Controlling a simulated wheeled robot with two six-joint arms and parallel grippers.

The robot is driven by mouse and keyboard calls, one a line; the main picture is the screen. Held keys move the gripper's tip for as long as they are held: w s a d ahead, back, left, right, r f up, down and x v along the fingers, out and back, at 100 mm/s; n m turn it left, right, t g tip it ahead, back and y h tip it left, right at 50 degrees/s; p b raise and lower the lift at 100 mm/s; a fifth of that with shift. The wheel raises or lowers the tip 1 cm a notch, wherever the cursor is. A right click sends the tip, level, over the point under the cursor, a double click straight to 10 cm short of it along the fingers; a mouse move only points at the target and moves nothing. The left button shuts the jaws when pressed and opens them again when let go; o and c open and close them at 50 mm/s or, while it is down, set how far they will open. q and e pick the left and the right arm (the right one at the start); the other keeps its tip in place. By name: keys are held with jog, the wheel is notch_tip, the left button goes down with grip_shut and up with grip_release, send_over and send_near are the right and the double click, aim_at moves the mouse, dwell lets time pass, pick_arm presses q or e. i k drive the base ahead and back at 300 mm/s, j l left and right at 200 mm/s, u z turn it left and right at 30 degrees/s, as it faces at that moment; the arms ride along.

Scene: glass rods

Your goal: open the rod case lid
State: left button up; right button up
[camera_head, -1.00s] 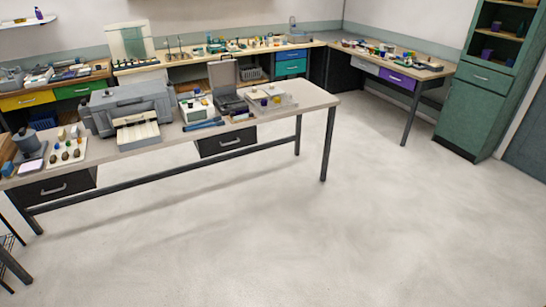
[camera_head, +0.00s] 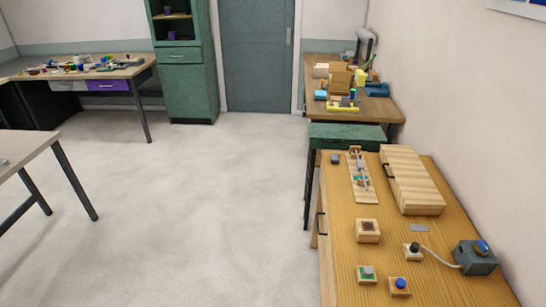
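A long light-wood case (camera_head: 413,182) with a dark handle or catch on its left side lies on the wooden workbench (camera_head: 450,235) at the right. It looks like the rod case, and its lid appears shut. Left of it lies a narrow wooden board (camera_head: 359,176) with small light pieces on it. The contents of the case are hidden. Neither of my grippers is in view.
Small wooden blocks with knobs and a grey box (camera_head: 476,257) with a blue knob and cable sit on the bench's near part. A green table (camera_head: 346,137) stands behind it, before a cluttered desk (camera_head: 358,104). Open floor (camera_head: 210,200) lies to the left.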

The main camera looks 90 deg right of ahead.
aim_at(415, 187)
jog(key=z, duration=3.85)
jog(key=j+z, duration=0.1)
jog(key=z, duration=0.4)
jog(key=j+z, duration=0.15)
jog(key=z, duration=0.3)
jog(key=j+z, duration=0.3)
jog(key=j, duration=0.2)
jog(key=k+j+z, duration=0.15)
jog(key=j+z, duration=0.15)
jog(key=j, duration=0.15)
jog(key=k+j+z, duration=0.15)
jog(key=j+z, duration=0.2)
jog(key=j, duration=0.15)
jog(key=k+j, duration=0.15)
jog(key=j, duration=0.2)
jog(key=k+j, duration=0.15)
jog(key=j, duration=0.25)
jog(key=k+j+z, duration=0.1)
jog(key=j, duration=0.25)
jog(key=k+j, duration=0.2)
jog(key=j, duration=0.15)
